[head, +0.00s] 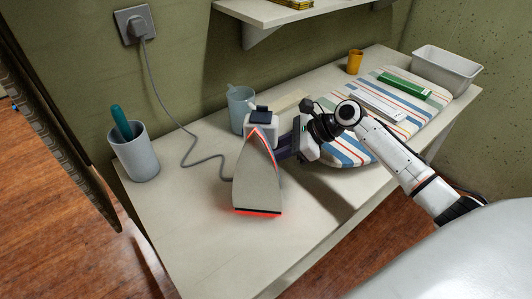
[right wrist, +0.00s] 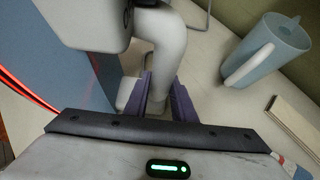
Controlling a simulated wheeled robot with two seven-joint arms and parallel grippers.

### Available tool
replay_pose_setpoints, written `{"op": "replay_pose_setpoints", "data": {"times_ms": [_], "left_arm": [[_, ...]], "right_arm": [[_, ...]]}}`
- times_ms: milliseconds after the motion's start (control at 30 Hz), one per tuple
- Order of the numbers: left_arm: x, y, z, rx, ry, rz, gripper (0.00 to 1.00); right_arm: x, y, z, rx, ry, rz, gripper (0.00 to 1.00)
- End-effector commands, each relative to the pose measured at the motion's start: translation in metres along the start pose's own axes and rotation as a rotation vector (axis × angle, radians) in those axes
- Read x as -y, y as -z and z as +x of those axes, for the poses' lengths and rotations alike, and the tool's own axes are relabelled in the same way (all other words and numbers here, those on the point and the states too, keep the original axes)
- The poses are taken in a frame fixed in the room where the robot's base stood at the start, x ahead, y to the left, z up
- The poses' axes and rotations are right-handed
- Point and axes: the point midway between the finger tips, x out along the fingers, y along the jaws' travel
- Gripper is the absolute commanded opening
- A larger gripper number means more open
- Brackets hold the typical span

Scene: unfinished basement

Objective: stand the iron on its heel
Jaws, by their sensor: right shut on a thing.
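The iron (head: 257,180) shows its grey soleplate in the head view, pointed end up and wide end down, with glowing red edges. It looks roughly upright over the table; I cannot tell whether its wide end touches the top. My right gripper (head: 291,146) reaches in from the right and is shut on the iron's handle behind the soleplate. In the right wrist view the purple fingers (right wrist: 163,98) close around the white handle (right wrist: 168,52), with the blue-grey soleplate (right wrist: 62,65) to the left. My left gripper is out of view.
The table (head: 205,245) is clear in front. A grey cup (head: 138,158) stands left, a blue pitcher (head: 238,108) behind. The cord (head: 163,97) runs to a wall outlet (head: 135,22). A striped board (head: 345,152), yellow cup (head: 355,62) and grey bin (head: 447,70) are right. A shelf (head: 285,12) hangs above.

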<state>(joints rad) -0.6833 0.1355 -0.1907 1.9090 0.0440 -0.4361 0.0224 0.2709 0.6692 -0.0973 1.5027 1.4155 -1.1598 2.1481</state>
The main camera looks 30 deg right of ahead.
Motion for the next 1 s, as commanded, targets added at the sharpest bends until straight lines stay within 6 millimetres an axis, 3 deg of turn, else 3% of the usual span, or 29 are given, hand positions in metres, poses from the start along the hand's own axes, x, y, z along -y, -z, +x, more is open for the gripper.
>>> {"op": "replay_pose_setpoints", "data": {"times_ms": [200,233,367,733,1000], "left_arm": [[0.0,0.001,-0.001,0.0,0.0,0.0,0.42],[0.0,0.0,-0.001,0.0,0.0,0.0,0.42],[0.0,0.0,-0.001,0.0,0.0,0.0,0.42],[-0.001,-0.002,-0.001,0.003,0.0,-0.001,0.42],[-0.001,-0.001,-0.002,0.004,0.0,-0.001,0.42]], "right_arm": [[0.001,-0.002,0.001,0.01,0.002,0.003,0.0],[0.001,-0.002,0.001,0.01,0.002,0.002,0.25],[0.001,-0.001,0.001,0.008,0.002,0.001,0.45],[0.0,0.005,-0.003,-0.006,-0.001,-0.001,0.45],[0.0,0.004,-0.053,-0.003,0.002,-0.002,0.45]]}}
